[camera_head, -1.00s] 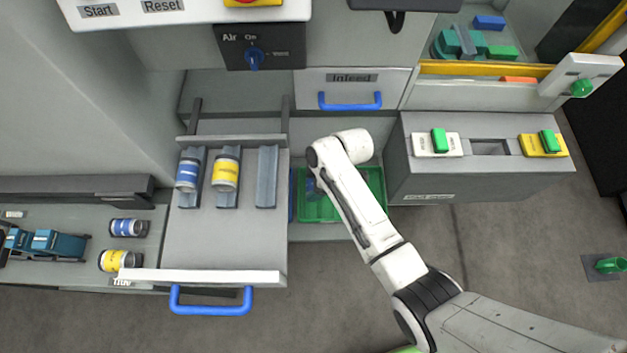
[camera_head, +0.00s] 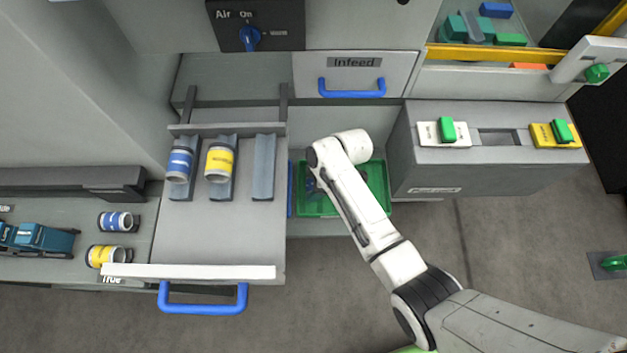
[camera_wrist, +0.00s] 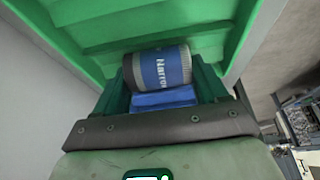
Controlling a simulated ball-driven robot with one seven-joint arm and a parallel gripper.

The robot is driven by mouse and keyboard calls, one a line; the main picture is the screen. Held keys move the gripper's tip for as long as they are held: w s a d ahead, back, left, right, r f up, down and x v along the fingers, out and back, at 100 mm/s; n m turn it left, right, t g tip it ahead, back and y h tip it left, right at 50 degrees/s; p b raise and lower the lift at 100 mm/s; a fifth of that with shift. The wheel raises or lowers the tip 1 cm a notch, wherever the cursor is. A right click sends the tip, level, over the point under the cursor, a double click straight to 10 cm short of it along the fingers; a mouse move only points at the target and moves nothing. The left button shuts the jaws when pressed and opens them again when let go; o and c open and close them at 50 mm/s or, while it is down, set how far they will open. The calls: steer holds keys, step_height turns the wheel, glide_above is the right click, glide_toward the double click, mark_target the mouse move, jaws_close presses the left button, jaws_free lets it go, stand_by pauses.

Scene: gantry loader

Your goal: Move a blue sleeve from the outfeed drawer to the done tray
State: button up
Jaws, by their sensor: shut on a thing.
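In the wrist view a blue-labelled sleeve (camera_wrist: 165,67) with a grey end lies crosswise between the jaws of my gripper (camera_wrist: 162,88), which is shut on it. The ribbed green tray (camera_wrist: 215,12) is close beyond it; I cannot tell whether the sleeve touches it. In the head view the green tray (camera_head: 376,188) sits on the floor of the bay, partly covered by my arm, which mostly hides my gripper. The outfeed drawer (camera_head: 215,235) is pulled out. Its cradles hold a blue sleeve (camera_head: 180,164) and a yellow sleeve (camera_head: 219,163); the right cradle (camera_head: 263,168) is empty.
Left of the drawer, a shelf holds a blue sleeve (camera_head: 115,221), a yellow sleeve (camera_head: 104,256) and a teal device (camera_head: 40,238). The closed infeed drawer (camera_head: 352,72) is above the tray. A grey box (camera_head: 485,165) with green-topped blocks stands to the right.

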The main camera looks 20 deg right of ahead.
steer(key=o, duration=1.3)
steer(key=shift+c, duration=0.2)
steer(key=v, duration=1)
steer(key=shift+r+p, duration=0.35)
steer(key=shift+r, duration=0.05)
steer(key=shift+d, duration=0.15)
